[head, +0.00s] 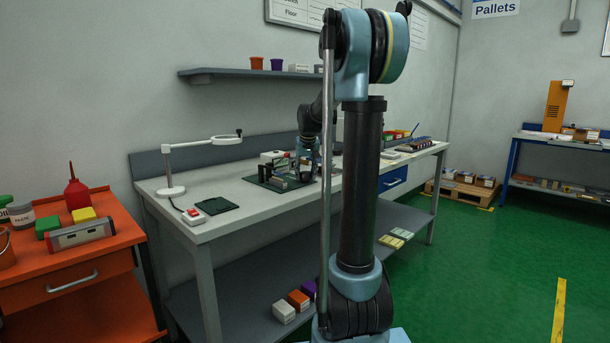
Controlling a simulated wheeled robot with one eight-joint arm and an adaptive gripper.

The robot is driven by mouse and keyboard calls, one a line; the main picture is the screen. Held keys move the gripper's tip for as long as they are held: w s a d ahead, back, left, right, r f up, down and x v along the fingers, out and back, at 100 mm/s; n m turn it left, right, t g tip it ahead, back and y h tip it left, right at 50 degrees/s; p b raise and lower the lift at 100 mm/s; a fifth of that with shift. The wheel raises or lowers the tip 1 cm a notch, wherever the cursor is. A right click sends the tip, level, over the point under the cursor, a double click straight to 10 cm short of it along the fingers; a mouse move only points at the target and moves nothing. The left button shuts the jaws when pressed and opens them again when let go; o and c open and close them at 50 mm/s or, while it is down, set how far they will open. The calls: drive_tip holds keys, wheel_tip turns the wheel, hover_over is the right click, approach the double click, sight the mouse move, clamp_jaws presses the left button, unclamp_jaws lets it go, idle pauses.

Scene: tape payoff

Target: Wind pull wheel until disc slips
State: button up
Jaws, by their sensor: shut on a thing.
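The tape payoff (277,174) is a small dark and grey assembly with a white block at its back. It stands on a dark green mat (255,181) on the workbench. My gripper (303,170) is small in the head view, low at the payoff's right side and partly behind my own arm. It is shut on a part there, which appears to be the pull wheel. The wheel's outline and the disc are too small and covered to make out, so I cannot tell whether either turns.
A white magnifier lamp (174,172), a red-and-white switch box (193,216) and a dark pad (217,206) are on the bench's left. A shelf (230,73) hangs above. An orange cabinet (75,255) stands at left. Bare bench top lies before the mat.

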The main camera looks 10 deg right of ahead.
drive_tip(key=shift+m+h, duration=0.5)
drive_tip(key=shift+m, duration=0.7)
drive_tip(key=o, duration=1)
drive_tip(key=v, duration=1.2)
drive_tip(key=shift+a, duration=0.15)
drive_tip(key=shift+w, duration=0.1)
